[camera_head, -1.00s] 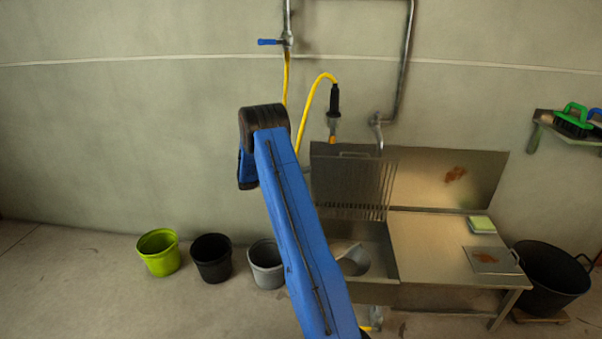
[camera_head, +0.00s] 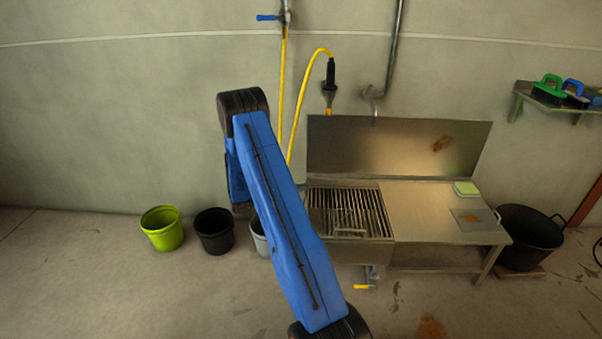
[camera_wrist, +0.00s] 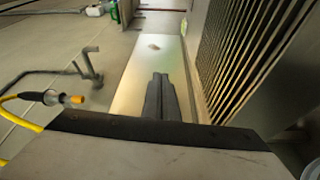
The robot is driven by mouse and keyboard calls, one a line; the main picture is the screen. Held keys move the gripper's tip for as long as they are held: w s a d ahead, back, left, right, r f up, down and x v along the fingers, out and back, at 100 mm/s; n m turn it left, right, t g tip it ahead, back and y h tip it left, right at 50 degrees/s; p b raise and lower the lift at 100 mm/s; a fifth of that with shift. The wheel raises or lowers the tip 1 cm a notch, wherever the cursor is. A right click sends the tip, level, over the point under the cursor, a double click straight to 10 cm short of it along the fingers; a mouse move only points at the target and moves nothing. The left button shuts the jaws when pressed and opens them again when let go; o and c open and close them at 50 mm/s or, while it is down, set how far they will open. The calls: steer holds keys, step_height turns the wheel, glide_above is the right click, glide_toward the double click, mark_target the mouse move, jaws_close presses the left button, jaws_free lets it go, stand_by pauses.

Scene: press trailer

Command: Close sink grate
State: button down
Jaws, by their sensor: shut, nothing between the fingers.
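The sink grate (camera_head: 348,212) is a barred metal rack. It lies flat over the basin at the left end of the steel sink unit, with its handle at the front edge. In the wrist view, the grate (camera_wrist: 236,55) runs along the right side with its bars in perspective. My gripper (camera_wrist: 160,80) is shut and empty, left of the grate in that view. I see no contact between them. In the head view my blue arm hides the gripper and the sink's left edge.
The sink's steel worktop (camera_head: 425,205) holds a sponge (camera_head: 466,188) and a small plate (camera_head: 475,219). A tap (camera_head: 373,98) and a hanging spray hose (camera_head: 330,75) are on the wall behind. Buckets, including a green one (camera_head: 162,229), stand left; a black tub (camera_head: 527,238) stands right.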

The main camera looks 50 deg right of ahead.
steer(key=s+a+f, duration=0.1)
steer(key=a+f, duration=0.1)
steer(key=f, duration=0.4)
steer(key=s+a+f+m, duration=0.1)
steer(key=s+f, duration=0.1)
steer(key=f, duration=0.4)
steer(key=shift+a+g, duration=0.3)
steer(key=shift+a, duration=0.1)
steer(key=shift+s+m, duration=0.15)
steer(key=shift+m, duration=0.15)
